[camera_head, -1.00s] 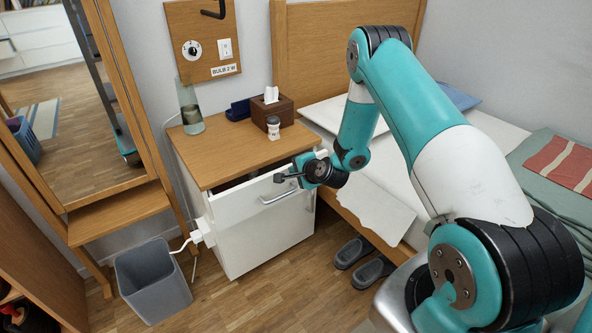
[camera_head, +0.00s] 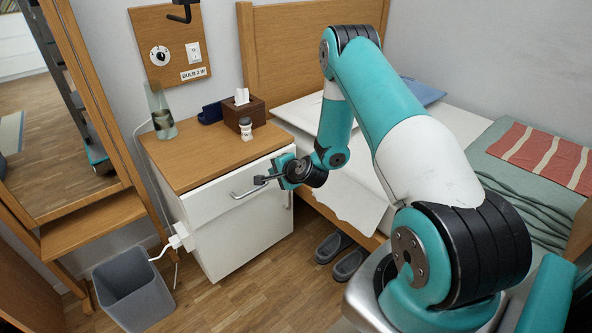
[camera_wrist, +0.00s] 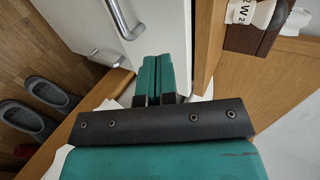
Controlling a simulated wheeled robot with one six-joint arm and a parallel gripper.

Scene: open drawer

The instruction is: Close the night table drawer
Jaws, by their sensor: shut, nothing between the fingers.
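The night table (camera_head: 203,158) has a wooden top and a white body. Its drawer front (camera_head: 215,197) looks nearly flush with the body, with no clear gap under the top. The drawer's metal handle (camera_head: 250,190) also shows in the wrist view (camera_wrist: 117,16). My gripper (camera_head: 264,180) is shut and empty, at the right part of the drawer front beside the handle. In the wrist view my gripper's fingers (camera_wrist: 160,75) are together and point at the white front; whether they touch it I cannot tell.
A lamp (camera_head: 160,112), a tissue box (camera_head: 244,108) and a small jar (camera_head: 246,128) stand on the top. A grey bin (camera_head: 134,290) stands at the lower left. Grey slippers (camera_head: 340,255) lie on the floor by the bed (camera_head: 440,110). Bare floor lies in front of the table.

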